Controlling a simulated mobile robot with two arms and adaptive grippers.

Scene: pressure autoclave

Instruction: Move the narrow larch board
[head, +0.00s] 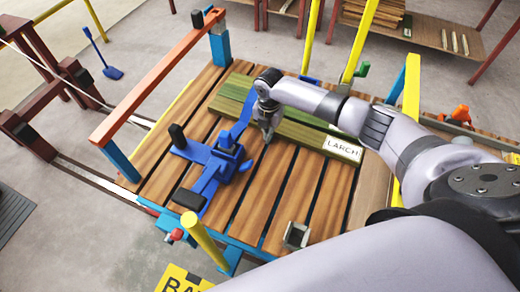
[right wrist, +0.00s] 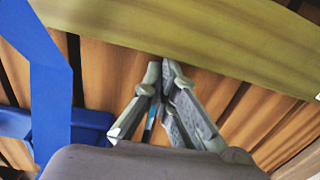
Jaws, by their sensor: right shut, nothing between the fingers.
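A greenish board with a white LARCH label (head: 300,133) lies across the slatted wooden deck (head: 262,205). A second greenish board (head: 236,80) lies behind it, partly hidden by my right arm. I cannot tell which is the narrow one. A greenish board (right wrist: 200,35) also crosses the top of the right wrist view. My right gripper (head: 267,132) points down near the front edge of the labelled board; it also shows in the right wrist view (right wrist: 164,66). Its fingertips are together with nothing between them. I cannot tell whether they touch the board. My left gripper is out of view.
A blue clamp-like fixture (head: 213,165) stands on the deck left of the gripper. An orange rail (head: 160,72) on blue posts borders the left side. Yellow posts (head: 360,40) stand around the deck. A small grey metal block (head: 296,235) sits at the front. The deck's front middle is bare.

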